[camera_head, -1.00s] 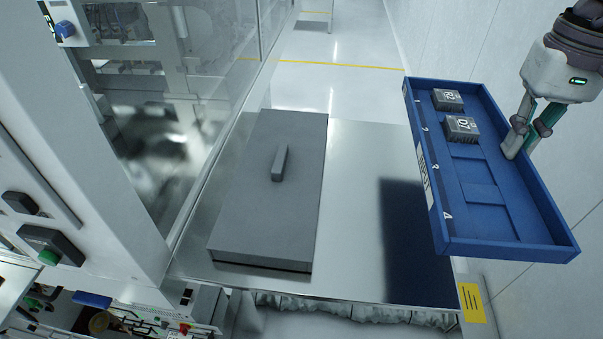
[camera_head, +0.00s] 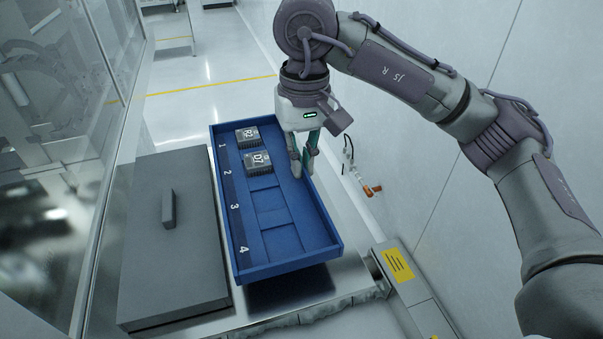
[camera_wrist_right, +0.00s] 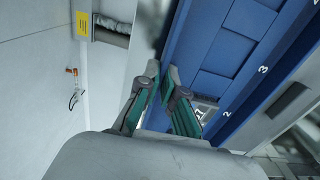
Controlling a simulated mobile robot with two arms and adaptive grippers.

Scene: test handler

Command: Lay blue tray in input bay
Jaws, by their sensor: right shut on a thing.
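The blue tray (camera_head: 292,263) hangs above a shiny metal top, with a dark reflection under its near end. Its slots are numbered 1 to 4. Dark blocks sit in slot 1 (camera_head: 247,137) and slot 2, marked D7 (camera_head: 258,162); slots 3 and 4 are empty. My right gripper (camera_head: 302,167) is shut on the tray's right wall, near slot 2. In the right wrist view its fingers (camera_wrist_right: 165,87) pinch the wall of the tray (camera_wrist_right: 215,52). I cannot tell which place is the input bay. My left gripper is not in view.
A grey box with a bar handle (camera_head: 168,210) lies on the metal top (camera_head: 345,282), close left of the tray. A glass-fronted machine (camera_head: 60,130) stands further left. A white wall (camera_head: 430,50) and a yellow label (camera_head: 396,264) are on the right.

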